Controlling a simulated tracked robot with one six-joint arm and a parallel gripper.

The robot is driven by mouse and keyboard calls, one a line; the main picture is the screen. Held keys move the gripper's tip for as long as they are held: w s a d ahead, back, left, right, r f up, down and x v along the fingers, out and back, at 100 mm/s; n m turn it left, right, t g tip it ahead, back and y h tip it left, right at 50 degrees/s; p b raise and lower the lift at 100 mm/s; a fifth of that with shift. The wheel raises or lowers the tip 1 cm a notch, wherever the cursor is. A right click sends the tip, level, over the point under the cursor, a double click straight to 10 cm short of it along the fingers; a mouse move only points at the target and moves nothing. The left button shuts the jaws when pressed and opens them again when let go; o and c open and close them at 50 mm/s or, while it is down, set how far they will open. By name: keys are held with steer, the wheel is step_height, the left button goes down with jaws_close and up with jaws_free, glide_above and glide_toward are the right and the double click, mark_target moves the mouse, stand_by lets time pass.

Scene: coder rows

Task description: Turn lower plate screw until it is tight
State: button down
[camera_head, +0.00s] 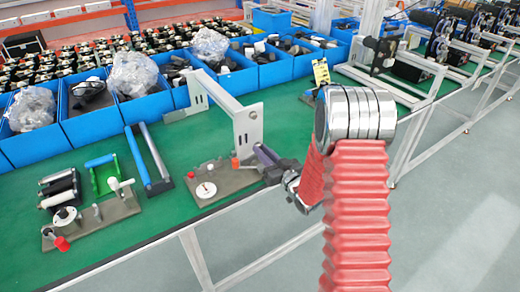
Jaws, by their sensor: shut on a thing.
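A brown plate (222,184) lies on the green bench near its front edge, with a white round dial (205,190) and a small red-topped post (235,163) on it. My gripper (270,171) is at the right end of this plate, shut on what seems to be the lower plate screw. The fingers and my arm hide the screw, so its seating and turn cannot be seen. A grey upright bracket (247,130) stands just behind the plate and my gripper.
A second brown plate (105,222) with fittings lies to the left. Blue bins (90,125) line the back. Metal frames stand at the right.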

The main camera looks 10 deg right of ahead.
steer(key=shift+m, duration=1.5)
steer(key=c, duration=1.8)
jaws_free()
steer(key=n, duration=0.9)
steer(key=shift+n, duration=0.4)
steer(key=shift+c, duration=0.2)
